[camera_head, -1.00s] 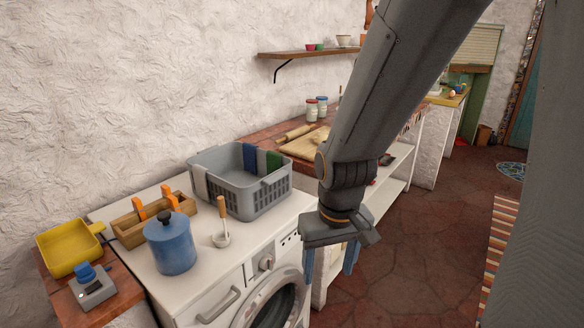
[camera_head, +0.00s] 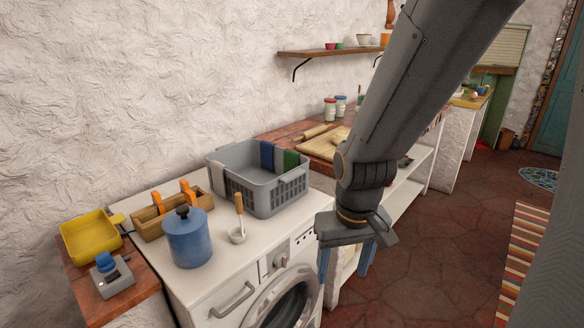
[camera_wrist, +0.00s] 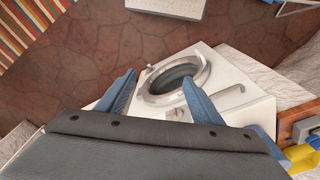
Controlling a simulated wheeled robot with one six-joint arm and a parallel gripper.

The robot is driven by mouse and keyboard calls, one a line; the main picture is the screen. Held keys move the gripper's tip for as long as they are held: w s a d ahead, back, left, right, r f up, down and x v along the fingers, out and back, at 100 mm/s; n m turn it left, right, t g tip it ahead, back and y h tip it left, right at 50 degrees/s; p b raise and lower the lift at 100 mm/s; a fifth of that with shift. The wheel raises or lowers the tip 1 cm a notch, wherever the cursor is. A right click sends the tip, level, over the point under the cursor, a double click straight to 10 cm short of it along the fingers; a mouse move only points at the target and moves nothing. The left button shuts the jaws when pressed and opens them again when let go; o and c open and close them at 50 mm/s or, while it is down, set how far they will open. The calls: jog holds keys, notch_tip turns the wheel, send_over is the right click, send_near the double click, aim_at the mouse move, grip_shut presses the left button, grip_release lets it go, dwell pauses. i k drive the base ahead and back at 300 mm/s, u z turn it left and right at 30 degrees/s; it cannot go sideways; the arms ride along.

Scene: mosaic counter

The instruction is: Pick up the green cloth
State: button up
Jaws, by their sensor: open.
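The green cloth (camera_head: 291,160) hangs over the rim of a grey laundry basket (camera_head: 280,198), at its right side in the head view. The basket stands on the white washing machine (camera_head: 205,291). My gripper (camera_head: 346,264) is open and empty, pointing down in front of the machine, to the right of the basket and lower than it. In the wrist view its blue fingers (camera_wrist: 160,92) are spread apart with the machine's round door beyond. The wrist view does not show the cloth.
A yellow pan (camera_head: 88,238) stands at left. A wall shelf (camera_head: 325,52) is above. The tiled floor (camera_head: 420,275) is open at right.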

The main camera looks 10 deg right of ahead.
aim_at(291, 158)
jog(key=z, duration=1.75)
jog(key=i, duration=1.25)
jog(key=u, duration=2.2)
jog(key=i, duration=0.5)
jog(key=u, duration=0.05)
